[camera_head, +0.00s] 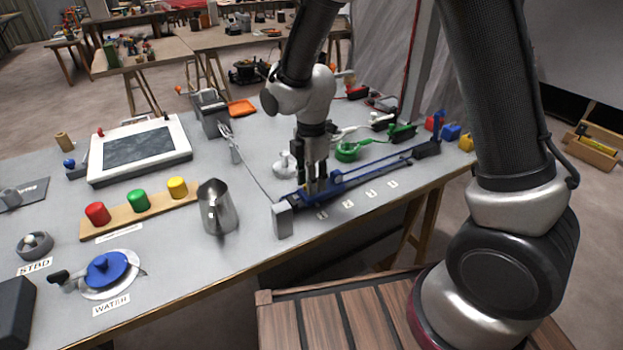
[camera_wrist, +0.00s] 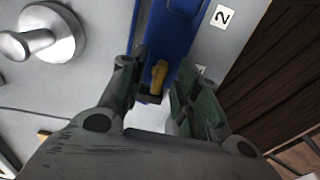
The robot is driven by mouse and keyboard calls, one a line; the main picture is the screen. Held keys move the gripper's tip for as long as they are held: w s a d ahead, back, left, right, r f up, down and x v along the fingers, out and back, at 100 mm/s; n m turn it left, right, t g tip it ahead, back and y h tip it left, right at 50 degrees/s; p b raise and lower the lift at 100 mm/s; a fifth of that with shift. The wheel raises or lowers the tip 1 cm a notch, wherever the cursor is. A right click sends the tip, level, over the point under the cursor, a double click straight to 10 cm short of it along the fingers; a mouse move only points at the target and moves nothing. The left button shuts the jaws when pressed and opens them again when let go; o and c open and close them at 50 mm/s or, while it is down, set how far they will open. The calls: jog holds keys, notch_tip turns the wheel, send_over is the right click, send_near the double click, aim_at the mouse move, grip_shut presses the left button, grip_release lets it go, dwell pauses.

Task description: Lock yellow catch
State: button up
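The yellow catch (camera_wrist: 159,76) is a small yellow lever at the near end of a blue bar (camera_wrist: 178,30), seen in the wrist view. The blue bar also shows in the head view (camera_head: 372,166), lying along the front of the grey table. My gripper (camera_wrist: 160,88) points down over the catch, with its two dark fingers apart, one on each side of it. Whether a finger touches the catch cannot be told. In the head view my gripper (camera_head: 317,187) is at the bar's left part, and its fingers largely hide the catch.
Number labels (camera_head: 346,204) lie along the bar's front side. A grey block (camera_head: 282,220) stands at its left end. A metal pitcher (camera_head: 217,207) stands further left. A round metal knob (camera_wrist: 40,38) is close to my gripper. Green (camera_head: 347,152) and red items lie behind the bar.

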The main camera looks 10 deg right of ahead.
grip_shut()
jog(key=shift+m, duration=0.4)
jog(key=m, duration=0.3)
jog(key=shift+m, duration=0.3)
jog(key=m, duration=0.4)
jog(key=shift+s+m, duration=0.1)
jog(key=shift+m, duration=0.2)
jog(key=m, duration=0.4)
jog(key=shift+a+m, duration=0.1)
jog(key=shift+m, duration=0.2)
jog(key=shift+s+a+m, duration=0.1)
jog(key=shift+m, duration=2.1)
